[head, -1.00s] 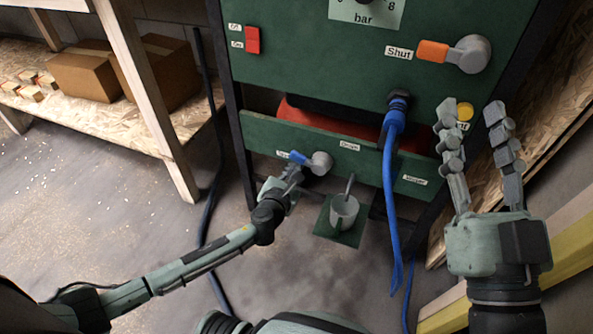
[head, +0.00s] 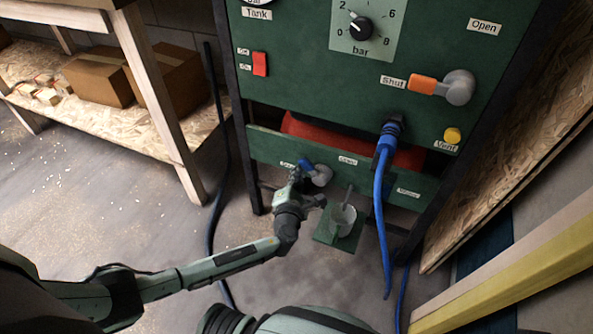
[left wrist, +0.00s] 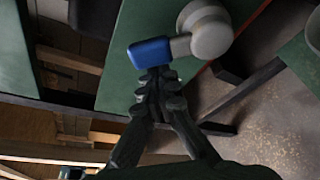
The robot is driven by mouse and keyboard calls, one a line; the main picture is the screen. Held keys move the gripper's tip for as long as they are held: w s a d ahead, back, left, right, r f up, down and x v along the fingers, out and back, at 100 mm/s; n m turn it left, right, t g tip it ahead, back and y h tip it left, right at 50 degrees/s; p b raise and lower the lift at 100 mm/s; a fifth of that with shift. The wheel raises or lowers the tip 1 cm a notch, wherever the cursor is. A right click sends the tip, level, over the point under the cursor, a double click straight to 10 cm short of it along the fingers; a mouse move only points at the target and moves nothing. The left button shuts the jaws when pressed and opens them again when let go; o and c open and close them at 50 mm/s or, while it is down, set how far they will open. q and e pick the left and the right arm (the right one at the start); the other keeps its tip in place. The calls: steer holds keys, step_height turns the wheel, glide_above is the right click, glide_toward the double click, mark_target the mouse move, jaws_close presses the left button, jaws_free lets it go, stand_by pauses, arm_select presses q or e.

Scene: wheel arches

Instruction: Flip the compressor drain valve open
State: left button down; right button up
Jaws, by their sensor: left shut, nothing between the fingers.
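The drain valve has a short blue handle (head: 305,165) on a round grey hub (head: 321,176), low on the green lower panel. The handle points left and somewhat up from the hub. In the left wrist view the blue handle (left wrist: 150,53) and pale hub (left wrist: 209,32) are close. My left gripper (head: 297,180) is shut and empty, just below the handle. Its fingertips (left wrist: 160,82) are at the handle's lower edge in the wrist view; I cannot tell whether they touch. A small label left of the handle is partly hidden. My right gripper is out of view.
A cup (head: 343,219) stands on a small green shelf below right of the valve. A blue hose (head: 380,205) hangs right of it. Above are an orange-handled valve (head: 423,85), a red switch (head: 260,64) and a yellow button (head: 452,135). A wooden shelf with boxes stands left.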

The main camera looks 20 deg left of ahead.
mark_target(308, 165)
arm_select(q)
steer(key=d+r+m+p, duration=0.1)
steer(key=m, duration=0.1)
steer(key=d+r+m+t+y+p, duration=0.1)
steer(key=m+p, duration=0.1)
steer(key=shift+r, duration=0.2)
steer(key=shift+d+r+m+t+y+p, duration=0.25)
steer(key=shift+d+m+t+p, duration=0.2)
steer(key=shift+m, duration=0.55)
steer(key=shift+d, duration=0.3)
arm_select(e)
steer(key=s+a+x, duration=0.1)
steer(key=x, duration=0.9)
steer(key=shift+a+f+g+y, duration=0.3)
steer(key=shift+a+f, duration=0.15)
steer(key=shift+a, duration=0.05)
arm_select(q)
steer(key=shift+d, duration=0.1)
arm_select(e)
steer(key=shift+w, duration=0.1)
arm_select(q)
step_height(308, 165, up, 10)
steer(key=shift+s+a, duration=0.1)
steer(key=shift+a, duration=0.1)
